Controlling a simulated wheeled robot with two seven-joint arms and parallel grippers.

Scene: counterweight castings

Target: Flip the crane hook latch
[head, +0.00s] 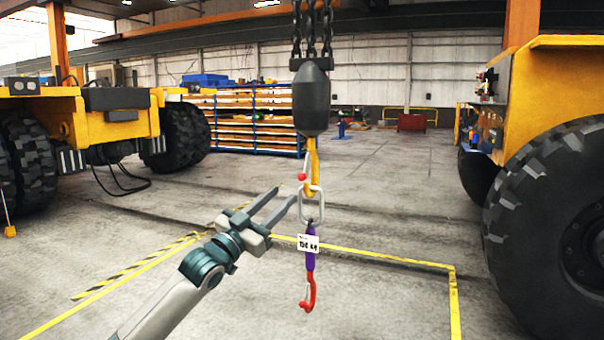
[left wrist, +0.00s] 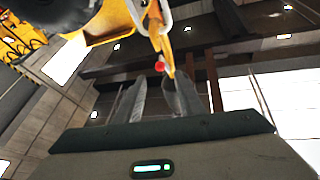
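The yellow crane hook (head: 313,152) hangs under a dark hook block (head: 311,98) on chains. A red knob (head: 301,177), apparently on the latch, shows at the hook's left side; whether the latch is open or closed I cannot tell. A metal link (head: 311,206) hangs from the hook, with a purple sling (head: 310,258), a white tag (head: 307,243) and a red lower hook (head: 309,297). My left gripper (head: 287,194) is open and empty, just left of the link and below the knob. In the left wrist view the knob (left wrist: 160,66) appears between the fingertips (left wrist: 158,80).
Yellow machines with large tyres stand at left (head: 120,115) and right (head: 555,100). A blue shelf rack (head: 250,120) stands behind. Yellow lines (head: 375,253) mark the floor, and the floor around the hanging load is clear.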

